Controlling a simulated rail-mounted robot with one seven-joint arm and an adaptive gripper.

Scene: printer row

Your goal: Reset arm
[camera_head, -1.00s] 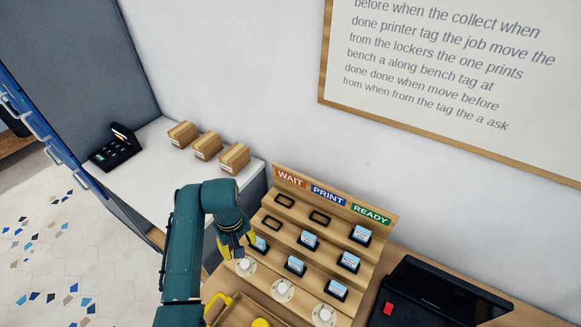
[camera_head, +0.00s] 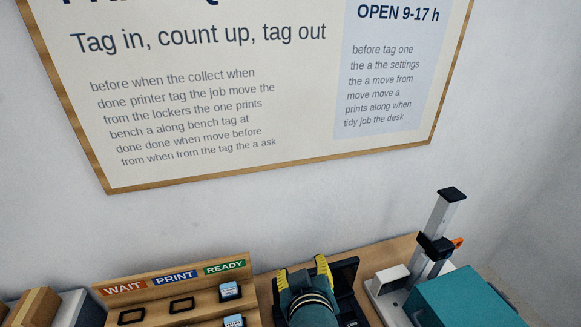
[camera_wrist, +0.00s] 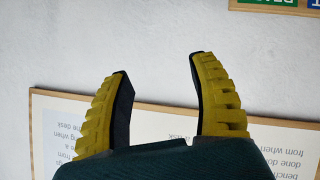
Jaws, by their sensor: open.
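My gripper (camera_head: 303,270) shows at the bottom middle of the head view, raised in front of a black device, with its yellow fingers pointing up. In the wrist view my gripper (camera_wrist: 163,95) has its two yellow-and-black fingers spread wide apart. It is open and nothing is between the fingers. Behind the fingers are the white wall and the edge of the framed sign, seen upside down. The rest of my arm is mostly outside the frame.
The WAIT/PRINT/READY rack (camera_head: 248,274) with small tags stands left of my gripper. The black device (camera_head: 345,275) is partly hidden behind it. A grey-post machine (camera_head: 440,230) and teal box (camera_head: 460,300) stand right. The framed sign (camera_head: 200,110) hangs above; wall space below it is free.

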